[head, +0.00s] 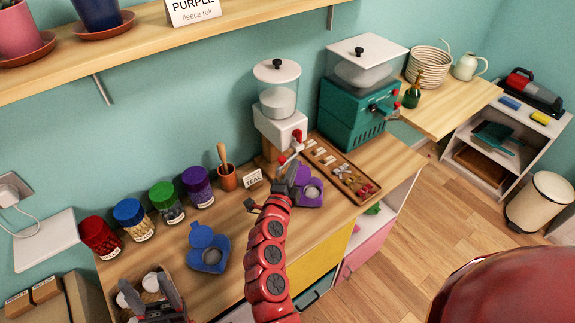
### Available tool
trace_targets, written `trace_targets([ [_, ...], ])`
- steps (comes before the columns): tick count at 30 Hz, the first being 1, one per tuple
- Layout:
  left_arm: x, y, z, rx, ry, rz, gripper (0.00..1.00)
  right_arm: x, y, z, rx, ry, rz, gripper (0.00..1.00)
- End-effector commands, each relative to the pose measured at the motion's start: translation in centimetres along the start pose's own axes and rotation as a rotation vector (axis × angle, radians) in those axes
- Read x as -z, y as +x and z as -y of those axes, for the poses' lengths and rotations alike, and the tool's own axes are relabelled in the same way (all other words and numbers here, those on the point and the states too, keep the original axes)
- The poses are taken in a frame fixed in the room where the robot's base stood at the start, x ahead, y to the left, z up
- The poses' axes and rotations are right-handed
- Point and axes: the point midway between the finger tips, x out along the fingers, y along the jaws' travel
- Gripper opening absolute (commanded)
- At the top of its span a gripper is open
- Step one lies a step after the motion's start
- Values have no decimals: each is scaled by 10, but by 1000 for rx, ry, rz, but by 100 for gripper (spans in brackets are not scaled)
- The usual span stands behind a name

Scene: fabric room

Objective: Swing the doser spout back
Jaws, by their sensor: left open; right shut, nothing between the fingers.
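The doser stands against the wall, with a clear hopper (278,98) over a white body (279,128). A red knob is on its front right. A short spout (290,154) with a red part shows low on its front; its exact direction is hard to tell. My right gripper (290,170) is shut and empty, close below the spout; I cannot tell whether it touches it. It partly hides a purple heart-shaped dish (311,188). My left gripper (152,293) is open at the bottom left, above a container of white round pieces (150,281).
A wooden tray (326,158) of small parts lies right of the doser, before a teal machine (345,112). Left are a TEAL card (253,180), a brush pot (227,178), several coloured jars (197,186) and a blue heart-shaped dish (209,258). A shelf (150,45) overhangs above.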

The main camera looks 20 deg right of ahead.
Motion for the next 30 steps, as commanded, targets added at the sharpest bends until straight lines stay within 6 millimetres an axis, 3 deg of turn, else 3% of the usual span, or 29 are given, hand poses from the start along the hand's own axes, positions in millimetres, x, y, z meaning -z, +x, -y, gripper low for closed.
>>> trace_targets([
  [4,0,0,0,0,0,0,62,-15,2,0,1,-1,3,0],
  [21,0,2,0,0,0,0,62,-23,5,0,-4,0,-1,0],
  [24,-2,-15,-1,0,0,0,62,-35,8,-7,-18,3,-44,0],
  [30,-7,-40,-2,0,0,0,62,-41,8,-1,-35,11,-168,0],
])
